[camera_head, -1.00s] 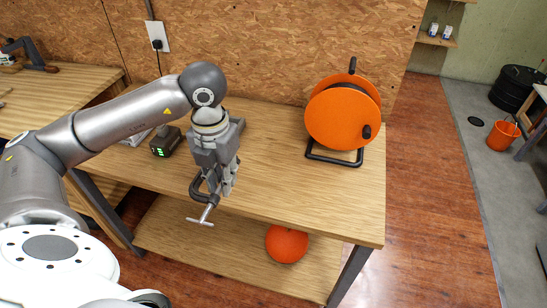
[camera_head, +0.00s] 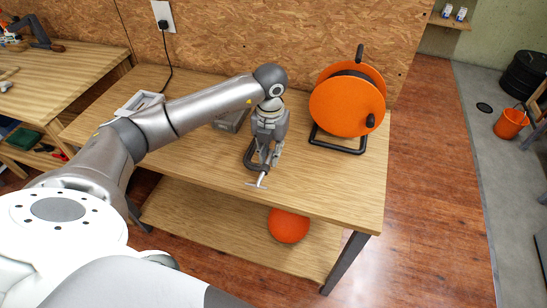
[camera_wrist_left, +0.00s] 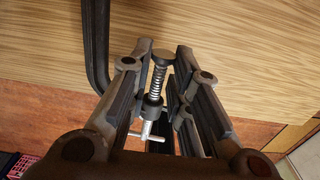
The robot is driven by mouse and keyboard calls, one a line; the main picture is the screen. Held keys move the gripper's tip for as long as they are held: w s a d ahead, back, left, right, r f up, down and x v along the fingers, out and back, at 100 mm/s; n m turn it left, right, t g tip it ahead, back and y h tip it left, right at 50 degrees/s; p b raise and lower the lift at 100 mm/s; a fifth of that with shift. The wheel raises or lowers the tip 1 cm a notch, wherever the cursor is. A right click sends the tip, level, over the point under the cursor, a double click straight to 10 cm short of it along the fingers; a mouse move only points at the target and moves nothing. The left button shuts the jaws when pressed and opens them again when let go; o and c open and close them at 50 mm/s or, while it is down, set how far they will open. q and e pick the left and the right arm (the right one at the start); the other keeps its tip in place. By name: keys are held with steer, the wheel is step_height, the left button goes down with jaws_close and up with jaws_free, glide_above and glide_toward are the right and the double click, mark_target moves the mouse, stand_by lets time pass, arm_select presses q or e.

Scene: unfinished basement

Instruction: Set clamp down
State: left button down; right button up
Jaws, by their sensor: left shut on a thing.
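A dark C-clamp (camera_head: 252,158) with a silver screw and T-handle is held in my left gripper (camera_head: 266,160). In the left wrist view the clamp's dark frame (camera_wrist_left: 95,50) and its threaded screw (camera_wrist_left: 157,80) show, with the screw between the two fingers of my left gripper (camera_wrist_left: 161,75). The clamp is at the wooden workbench top (camera_head: 200,160), near its front edge, with the T-handle toward the edge. I cannot tell whether the clamp touches the wood. My right gripper is not in view.
An orange cable reel (camera_head: 347,103) on a black stand is right of my left gripper on the bench. A grey device (camera_head: 232,120) lies behind my arm. An orange ball (camera_head: 288,225) sits on the lower shelf (camera_head: 220,225). The bench's front right is clear.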

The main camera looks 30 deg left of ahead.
arm_select(q)
steer(key=shift+w+d+f, duration=0.2)
steer(key=shift+w+f, duration=0.5)
steer(key=shift+f, duration=0.1)
step_height(320, 180, down, 2)
steer(key=shift+f+p, duration=0.2)
steer(key=shift+p, duration=0.45)
steer(key=shift+f, duration=0.25)
steer(key=c, duration=1.3)
jaws_free()
steer(key=shift+c, duration=0.2)
